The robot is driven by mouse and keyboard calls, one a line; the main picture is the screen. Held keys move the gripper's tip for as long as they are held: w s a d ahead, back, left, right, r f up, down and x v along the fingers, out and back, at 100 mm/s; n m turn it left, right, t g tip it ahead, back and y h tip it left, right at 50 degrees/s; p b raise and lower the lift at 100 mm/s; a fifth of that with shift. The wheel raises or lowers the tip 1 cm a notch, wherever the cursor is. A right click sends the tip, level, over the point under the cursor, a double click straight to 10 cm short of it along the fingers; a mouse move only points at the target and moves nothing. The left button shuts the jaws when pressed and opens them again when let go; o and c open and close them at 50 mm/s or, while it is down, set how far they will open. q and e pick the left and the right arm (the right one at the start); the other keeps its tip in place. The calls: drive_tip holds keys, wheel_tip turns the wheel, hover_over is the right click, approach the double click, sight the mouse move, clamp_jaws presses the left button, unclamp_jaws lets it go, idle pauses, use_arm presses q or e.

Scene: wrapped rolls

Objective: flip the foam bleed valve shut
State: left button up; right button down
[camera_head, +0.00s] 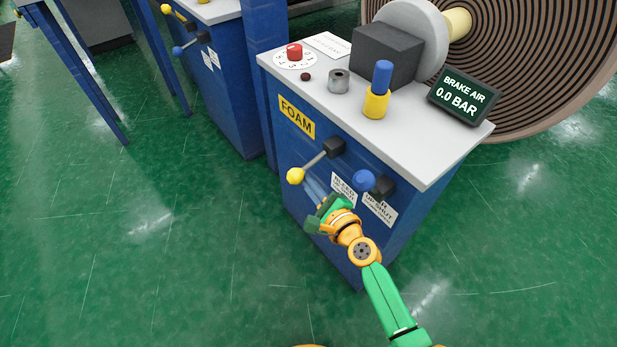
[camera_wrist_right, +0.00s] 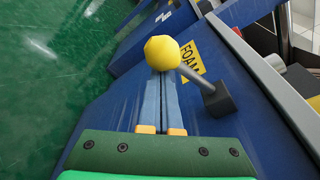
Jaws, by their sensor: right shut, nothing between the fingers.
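The foam bleed valve has a lever with a yellow ball (camera_head: 295,176) on the front of the blue cabinet marked FOAM. Its rod slopes down and left from a dark pivot block (camera_head: 333,146). My right gripper (camera_head: 309,182) is shut and empty, its fingertips close to the ball from below right. In the right wrist view the yellow ball (camera_wrist_right: 162,52) sits just beyond the tips of the shut fingers (camera_wrist_right: 164,75); I cannot tell if they touch. The FOAM label (camera_wrist_right: 192,60) shows behind the rod. My left gripper is not in view.
The cabinet top carries a red knob (camera_head: 294,52), a blue-and-yellow handle (camera_head: 377,95) and a display (camera_head: 464,94) reading BRAKE AIR 0.0 BAR.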

sight(305, 170)
idle(0.3)
drive_tip(key=shift+a+r+m+p, duration=0.1)
drive_tip(key=shift+r+m+p, duration=0.2)
drive_tip(key=shift+m+p, duration=0.15)
drive_tip(key=shift+s+r+p, duration=0.1)
drive_tip(key=shift+r+p, duration=0.05)
drive_tip(key=shift+p, duration=0.2)
drive_tip(key=shift+s+a+r+m+g+y+p, duration=0.15)
drive_tip(key=shift+r+m+g+y+p, duration=0.25)
drive_tip(key=shift+r+m+p, duration=1.15)
drive_tip(key=shift+s+a+r+m+g+y+p, duration=0.25)
drive_tip(key=shift+r+m+p, duration=0.6)
drive_tip(key=shift+p, duration=1.15)
drive_tip(key=shift+w+d+f+m, duration=0.1)
drive_tip(key=shift+w+f+m, duration=0.05)
drive_tip(key=shift+w+m, duration=0.1)
